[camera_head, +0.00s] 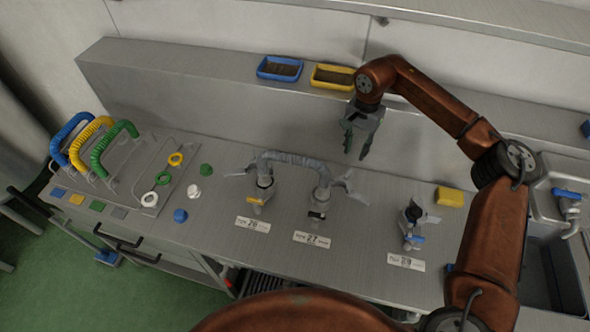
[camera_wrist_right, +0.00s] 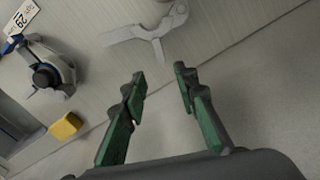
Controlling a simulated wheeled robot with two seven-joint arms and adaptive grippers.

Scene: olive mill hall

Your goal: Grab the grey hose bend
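A grey winged fitting (camera_wrist_right: 140,32) shows beyond the fingertips there. My left gripper is not in view.
A single valve (camera_head: 412,222) with label 29 and a yellow block (camera_head: 450,196) stand to the right. Blue, yellow and green hoses (camera_head: 112,143) sit on a rack at left. A blue tray (camera_head: 279,68) and yellow tray (camera_head: 332,77) are on the ledge.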

